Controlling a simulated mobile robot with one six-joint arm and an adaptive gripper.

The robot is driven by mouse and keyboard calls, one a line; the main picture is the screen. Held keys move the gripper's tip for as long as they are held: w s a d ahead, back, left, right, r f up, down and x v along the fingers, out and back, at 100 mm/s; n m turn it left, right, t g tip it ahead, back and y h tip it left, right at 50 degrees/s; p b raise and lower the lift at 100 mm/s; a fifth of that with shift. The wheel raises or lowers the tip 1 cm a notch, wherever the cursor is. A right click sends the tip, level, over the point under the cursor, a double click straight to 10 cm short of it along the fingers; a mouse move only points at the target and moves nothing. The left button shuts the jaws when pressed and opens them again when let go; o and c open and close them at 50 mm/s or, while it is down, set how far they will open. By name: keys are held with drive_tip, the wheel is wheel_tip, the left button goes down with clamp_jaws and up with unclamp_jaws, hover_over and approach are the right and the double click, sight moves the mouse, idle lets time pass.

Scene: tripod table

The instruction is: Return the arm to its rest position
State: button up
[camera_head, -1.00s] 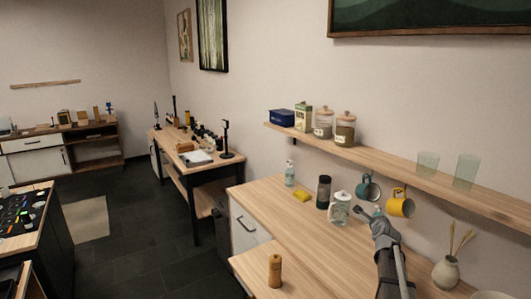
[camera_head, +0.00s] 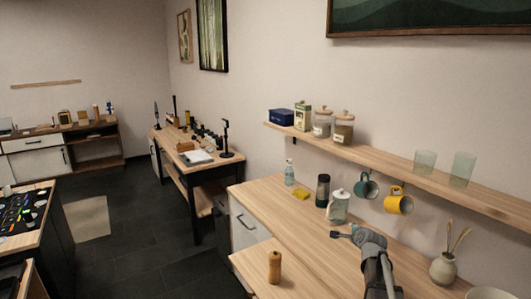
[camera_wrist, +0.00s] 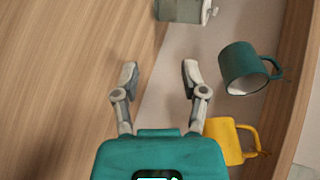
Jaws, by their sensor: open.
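My gripper (camera_head: 342,233) is open and empty above the wooden counter (camera_head: 290,232), in front of the hanging mugs. In the wrist view my gripper (camera_wrist: 160,80) shows two spread fingers with nothing between them. A teal mug (camera_head: 366,187) and a yellow mug (camera_head: 399,204) hang under the wall shelf. In the wrist view the teal mug (camera_wrist: 242,68) and the yellow mug (camera_wrist: 226,140) are to the right of the fingers, apart from them. A glass jar with a light lid (camera_head: 338,207) stands on the counter behind my gripper.
The wall shelf (camera_head: 400,177) runs above the counter with jars and two glasses. A wooden mill (camera_head: 275,267) is front left, a vase (camera_head: 443,270) right.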

drive_tip(key=s+a+f+n+g, duration=0.3)
drive_tip(key=s+a+n+g, duration=0.1)
drive_tip(key=s, duration=0.5)
drive_tip(key=s+a+f+n+g, duration=0.3)
drive_tip(key=s+a+n+g, duration=0.1)
drive_tip(key=s+n, duration=0.4)
drive_tip(key=s+a+f+n+g, duration=0.4)
drive_tip(key=s+a+n, duration=0.2)
drive_tip(key=s, duration=0.6)
drive_tip(key=shift+a+n, duration=0.3)
drive_tip(key=shift+a, duration=0.05)
